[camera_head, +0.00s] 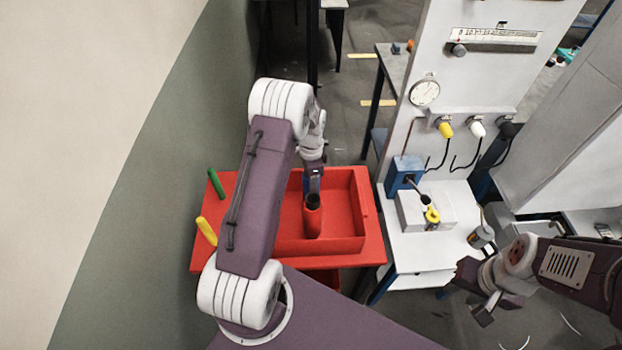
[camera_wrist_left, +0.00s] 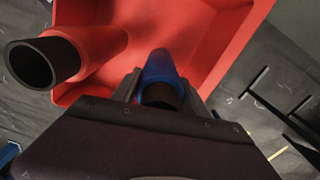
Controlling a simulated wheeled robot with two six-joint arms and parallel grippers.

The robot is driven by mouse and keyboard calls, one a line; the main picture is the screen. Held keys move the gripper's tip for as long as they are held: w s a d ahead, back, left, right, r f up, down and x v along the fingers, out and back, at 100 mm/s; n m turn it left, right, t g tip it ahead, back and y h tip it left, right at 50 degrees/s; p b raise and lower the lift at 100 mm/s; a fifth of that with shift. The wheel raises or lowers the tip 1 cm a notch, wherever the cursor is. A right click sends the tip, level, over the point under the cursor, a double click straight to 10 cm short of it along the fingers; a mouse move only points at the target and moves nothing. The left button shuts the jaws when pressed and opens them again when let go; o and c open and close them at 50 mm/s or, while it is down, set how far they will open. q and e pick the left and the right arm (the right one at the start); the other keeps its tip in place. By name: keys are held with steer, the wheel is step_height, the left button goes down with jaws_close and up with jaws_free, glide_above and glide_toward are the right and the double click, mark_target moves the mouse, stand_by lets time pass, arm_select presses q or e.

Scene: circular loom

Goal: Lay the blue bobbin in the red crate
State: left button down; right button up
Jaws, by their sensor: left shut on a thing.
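The red crate (camera_head: 365,205) lies under my left arm, and its inside floor and wall also fill much of the left wrist view (camera_wrist_left: 205,35). My left gripper (camera_wrist_left: 160,95) is shut on the blue bobbin (camera_wrist_left: 160,68), with the dark end of the bobbin towards the palm. In the head view the held blue bobbin (camera_head: 313,186) shows only in part, over the crate; I cannot tell whether it touches the crate floor. My right gripper (camera_head: 475,293) is off to the right, away from the crate, and looks open and empty.
A red tube with a dark open end (camera_head: 312,203) stands in the crate close to the held bobbin. A white table (camera_head: 415,252) with a blue box (camera_head: 404,172) stands to the right.

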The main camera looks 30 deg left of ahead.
arm_select(q)
steer(key=shift+f, duration=0.2)
steer(key=c, duration=0.6)
jaws_free()
steer(key=shift+r, duration=0.1)
step_height(320, 180, up, 12)
steer(key=shift+r+b, duration=0.15)
steer(key=shift+b, duration=0.45)
steer(key=s+d+n, duration=0.2)
steer(key=s+d, duration=0.1)
steer(key=s+d+n, duration=0.2)
steer(key=s+d, duration=0.1)
steer(key=s, duration=0.1)
steer(key=shift+d+t, duration=0.15)
steer(key=shift+t, duration=0.15)
steer(key=s+d+f+n, duration=0.1)
steer(key=s+d+n, duration=0.1)
steer(key=s, duration=0.3)
steer(key=s+d+f+n, duration=0.1)
steer(key=s+d+n, duration=0.1)
steer(key=s, duration=0.4)
steer(key=shift+s+d+n+t, duration=0.15)
steer(key=shift+d+n+t, duration=0.2)
steer(key=shift+n, duration=0.45)
